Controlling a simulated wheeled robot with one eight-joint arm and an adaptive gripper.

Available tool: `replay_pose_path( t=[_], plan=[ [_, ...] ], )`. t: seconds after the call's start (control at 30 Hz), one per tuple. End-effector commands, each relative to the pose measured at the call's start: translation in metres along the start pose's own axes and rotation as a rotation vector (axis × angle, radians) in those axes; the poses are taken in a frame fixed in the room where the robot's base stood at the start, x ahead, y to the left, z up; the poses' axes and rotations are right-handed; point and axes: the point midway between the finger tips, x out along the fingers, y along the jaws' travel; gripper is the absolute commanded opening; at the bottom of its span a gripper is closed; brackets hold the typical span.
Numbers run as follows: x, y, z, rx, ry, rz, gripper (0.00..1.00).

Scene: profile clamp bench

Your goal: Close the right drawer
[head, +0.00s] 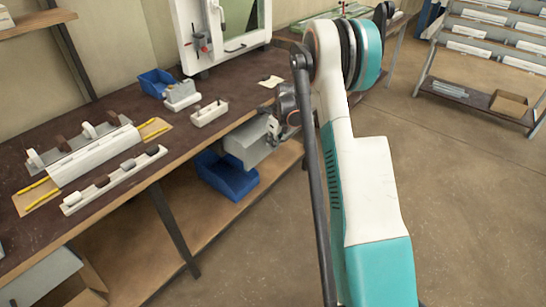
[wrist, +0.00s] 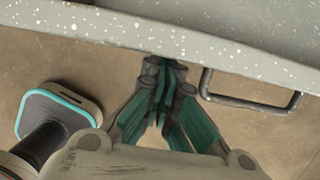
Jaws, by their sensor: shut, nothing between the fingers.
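The right drawer (head: 250,143) is a grey box under the bench top, and it appears to stick out past the bench edge. In the wrist view its speckled grey front (wrist: 225,48) crosses the top of the picture. Its dark bar handle (wrist: 250,102) is to the right of my fingers. My gripper (wrist: 160,85) is shut and empty, with its green-sided fingers pointing at the drawer front, left of the handle. The tips are at or very near the front; I cannot tell if they touch. In the head view my gripper (head: 277,130) is beside the drawer, partly hidden by my arm.
The bench top (head: 125,110) holds a white profile (head: 95,158), a blue bin (head: 156,82) and a small white tray (head: 209,113). Another blue bin (head: 226,176) sits on the lower shelf below the drawer. Open floor (head: 465,200) lies to the right.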

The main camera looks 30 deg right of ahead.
Motion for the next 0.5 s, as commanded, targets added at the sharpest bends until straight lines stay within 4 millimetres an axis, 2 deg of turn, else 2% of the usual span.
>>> replay_pose_path(
  t=[0.03,0.2,0.5],
  plan=[
    [0.003,-0.005,0.013,-0.002,0.000,0.000,0.00],
    [0.013,-0.009,0.052,-0.003,0.000,-0.001,0.00],
    [0.025,-0.009,0.101,-0.001,0.000,-0.001,0.00]
  ],
)
